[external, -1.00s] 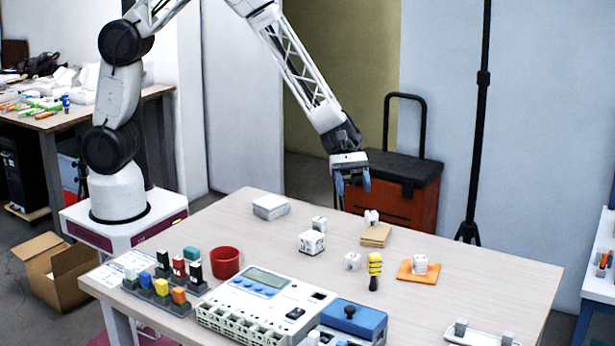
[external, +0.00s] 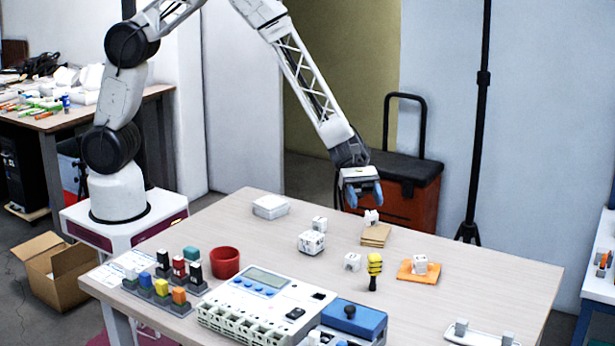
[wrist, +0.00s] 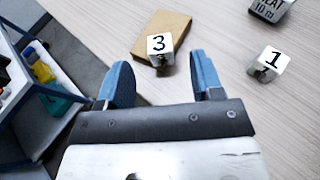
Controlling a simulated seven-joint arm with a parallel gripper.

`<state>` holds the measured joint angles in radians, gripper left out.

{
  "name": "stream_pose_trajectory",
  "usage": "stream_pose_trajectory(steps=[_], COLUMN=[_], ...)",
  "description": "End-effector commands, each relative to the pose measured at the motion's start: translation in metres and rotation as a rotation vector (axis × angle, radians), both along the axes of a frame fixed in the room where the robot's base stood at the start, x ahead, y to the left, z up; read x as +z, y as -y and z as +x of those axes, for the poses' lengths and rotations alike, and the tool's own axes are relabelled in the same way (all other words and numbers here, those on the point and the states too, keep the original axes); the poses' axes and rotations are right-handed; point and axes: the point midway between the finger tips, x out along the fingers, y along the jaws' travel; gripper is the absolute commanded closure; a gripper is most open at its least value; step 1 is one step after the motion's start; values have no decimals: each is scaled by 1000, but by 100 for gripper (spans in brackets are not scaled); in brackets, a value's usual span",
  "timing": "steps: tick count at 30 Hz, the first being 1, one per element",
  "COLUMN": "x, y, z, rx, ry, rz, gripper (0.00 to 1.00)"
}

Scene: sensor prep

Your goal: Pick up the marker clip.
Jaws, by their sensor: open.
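I cannot tell for sure which is the marker clip. My gripper (external: 364,195) is open and empty above the table's back edge. Its blue fingertips (wrist: 160,60) appear either side of the "3" cube, seemingly above it.
A larger printed white block (external: 311,242) stands nearby. An orange pad (external: 405,272) with a white cube, a yellow-black tool (external: 375,268) and a red cup (external: 225,262) are also on the table. A red-black toolbox (external: 400,190) stands behind.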

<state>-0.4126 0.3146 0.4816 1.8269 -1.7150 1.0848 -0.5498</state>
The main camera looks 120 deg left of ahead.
Motion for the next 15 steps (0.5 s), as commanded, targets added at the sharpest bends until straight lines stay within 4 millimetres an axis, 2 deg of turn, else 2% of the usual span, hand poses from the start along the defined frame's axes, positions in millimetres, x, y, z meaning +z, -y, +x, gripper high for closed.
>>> stream_pose_trajectory(steps=[15], x=[-2], y=[6], z=[6], rx=[0], ry=[0], rz=[0], gripper=[39])
